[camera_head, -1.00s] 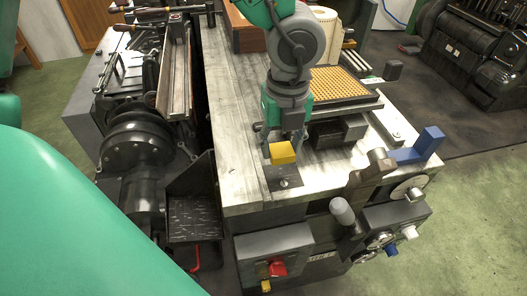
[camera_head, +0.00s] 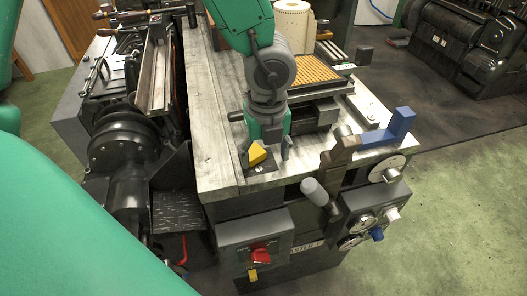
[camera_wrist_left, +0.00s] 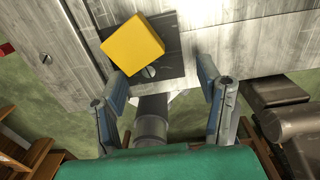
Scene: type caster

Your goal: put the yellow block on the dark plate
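The yellow block (camera_head: 257,154) is at the dark plate (camera_head: 262,169) on the machine's pale top, near its front edge. In the left wrist view the block (camera_wrist_left: 132,45) is turned at an angle and overlaps the left part of the dark plate (camera_wrist_left: 175,62). I cannot tell whether it rests fully on the plate or sits tilted. My left gripper (camera_head: 266,155) is open just above the plate. In the wrist view its two fingers (camera_wrist_left: 166,88) are spread with no block between them; the block lies beyond the left fingertip. My right gripper is not in view.
A blue bracket (camera_head: 390,132) and a grey-tipped lever (camera_head: 318,194) stand to the right. A panel with a red knob (camera_head: 260,256) is below the front edge. An orange grid tray (camera_head: 322,68) lies behind. The pale top (camera_head: 215,130) left of the gripper is clear.

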